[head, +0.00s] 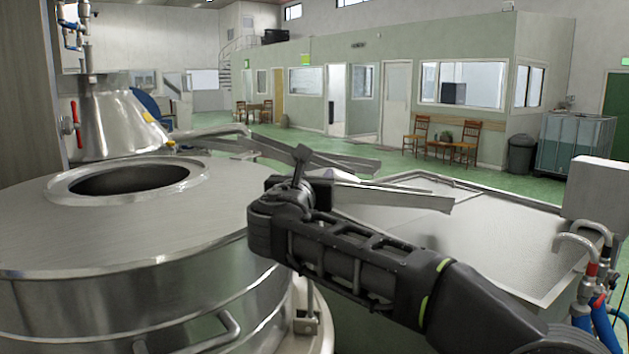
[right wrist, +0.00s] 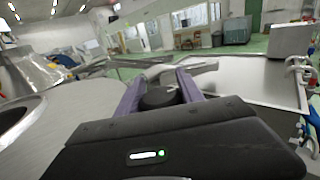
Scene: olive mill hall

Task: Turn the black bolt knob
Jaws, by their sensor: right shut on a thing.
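The black bolt knob (right wrist: 159,98) shows in the right wrist view as a dark, rounded piece between the two purple-grey fingers of my right gripper (right wrist: 158,88). The fingers are shut on it, one on each side. The gripper's own dark body hides the near part of the knob. In the head view, my right gripper (head: 308,166) reaches in from the lower right, beside the large steel vessel. There I cannot make out the knob apart from the gripper. My left gripper is not in view.
The round steel vessel (head: 120,236) with an open top fills the left. A shallow steel tank (head: 480,230) lies to the right, with metal chutes (head: 395,195) behind my gripper. Hoses and pipes (head: 590,270) stand at the right edge. Open green floor lies beyond.

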